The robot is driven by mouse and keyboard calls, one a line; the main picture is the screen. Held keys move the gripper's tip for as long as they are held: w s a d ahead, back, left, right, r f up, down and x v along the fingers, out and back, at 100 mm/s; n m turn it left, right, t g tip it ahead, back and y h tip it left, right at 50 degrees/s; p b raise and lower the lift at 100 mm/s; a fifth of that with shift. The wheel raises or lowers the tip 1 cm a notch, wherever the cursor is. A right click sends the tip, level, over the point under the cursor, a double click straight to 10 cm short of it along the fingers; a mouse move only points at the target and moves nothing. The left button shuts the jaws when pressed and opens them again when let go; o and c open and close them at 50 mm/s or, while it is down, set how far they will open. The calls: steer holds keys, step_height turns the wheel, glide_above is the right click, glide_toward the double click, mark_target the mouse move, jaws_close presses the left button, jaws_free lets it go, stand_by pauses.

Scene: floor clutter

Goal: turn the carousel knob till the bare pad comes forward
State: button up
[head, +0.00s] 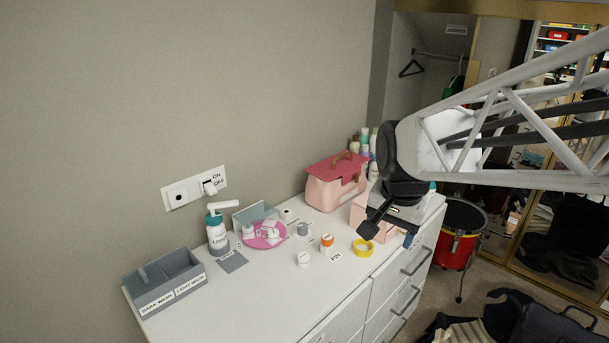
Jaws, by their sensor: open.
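A pink round turntable (252,243), which looks like the carousel, sits on the white dresser top near the wall. Several small white pieces stand on it. I cannot make out its knob or a bare pad at this size. A small grey round piece (303,229) on a pale base stands just right of it. My gripper (389,236) is open, its dark fingers apart over the dresser's right front part. It is well to the right of the turntable, and nothing shows between the fingers.
A white pump bottle (217,235) and a grey divided tray (166,284) stand left. A yellow ring (363,248), an orange-capped bottle (326,243) and a white round piece (304,259) lie between turntable and gripper. A pink box (335,184) stands behind. The front left dresser top is clear.

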steer(key=w+a+f+m, duration=0.2)
steer(key=w+a+m, duration=0.15)
steer(key=w, duration=0.75)
steer(key=m+g, duration=0.2)
steer(key=m, duration=1.2)
glide_above(303, 225)
step_height(303, 225, down, 22)
steer(key=shift+s+d+r, duration=0.1)
steer(key=shift+r, duration=0.1)
steer(key=shift+w+f, duration=0.2)
steer(key=shift+f, duration=0.05)
steer(key=shift+f, duration=0.15)
steer(key=shift+f, duration=3.8)
steer(key=c, duration=0.9)
